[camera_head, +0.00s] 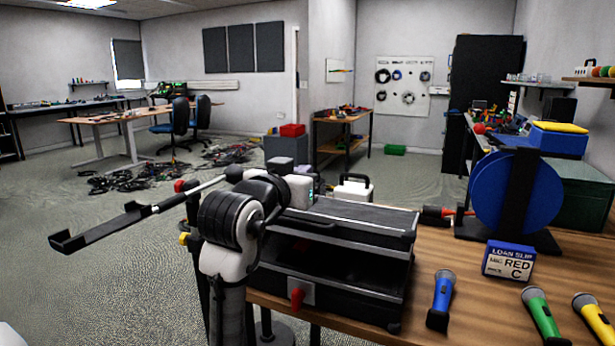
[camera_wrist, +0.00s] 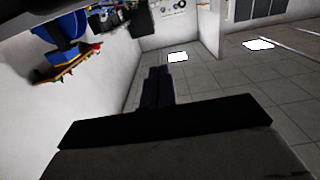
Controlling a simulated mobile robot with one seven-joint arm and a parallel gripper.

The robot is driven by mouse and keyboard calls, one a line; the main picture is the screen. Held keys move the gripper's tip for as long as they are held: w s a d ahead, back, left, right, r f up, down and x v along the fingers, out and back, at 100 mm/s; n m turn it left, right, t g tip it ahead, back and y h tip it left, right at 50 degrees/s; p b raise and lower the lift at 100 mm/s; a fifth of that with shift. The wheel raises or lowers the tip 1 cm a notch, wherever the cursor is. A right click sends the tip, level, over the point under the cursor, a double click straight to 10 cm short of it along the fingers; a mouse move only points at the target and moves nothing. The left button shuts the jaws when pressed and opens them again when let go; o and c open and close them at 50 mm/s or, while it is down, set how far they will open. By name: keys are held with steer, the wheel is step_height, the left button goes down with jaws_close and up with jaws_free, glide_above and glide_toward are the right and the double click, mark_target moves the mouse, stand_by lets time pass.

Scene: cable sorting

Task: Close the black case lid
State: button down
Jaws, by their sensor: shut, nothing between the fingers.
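The black case (camera_head: 353,213) stands on the wooden table in the head view, right beside my arm. Its lid slopes over the body, and a dark gap shows between the upper silver edge and the lower silver edge. A red latch (camera_head: 297,297) sits on the case's front. My arm covers the case's left side. My gripper (camera_wrist: 158,72) shows in the wrist view with its dark fingers together and nothing between them. The case does not show clearly in the wrist view.
A loan slip box (camera_head: 508,261) reads RED C. Blue (camera_head: 443,292), green (camera_head: 541,318) and yellow (camera_head: 596,318) microphones lie right of the case. Bare wood shows between them.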

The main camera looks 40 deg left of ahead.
steer(key=s+d+f+t+b, duration=0.1)
steer(key=s+f+t+b, duration=0.1)
steer(key=f+b, duration=0.6)
steer(key=s+f+t+b, duration=0.3)
steer(key=s+f+b, duration=0.2)
steer(key=f+b, duration=0.3)
steer(key=shift+d+f+y+b, duration=0.35)
steer(key=shift+f+y+b, duration=0.05)
steer(key=shift+f, duration=0.45)
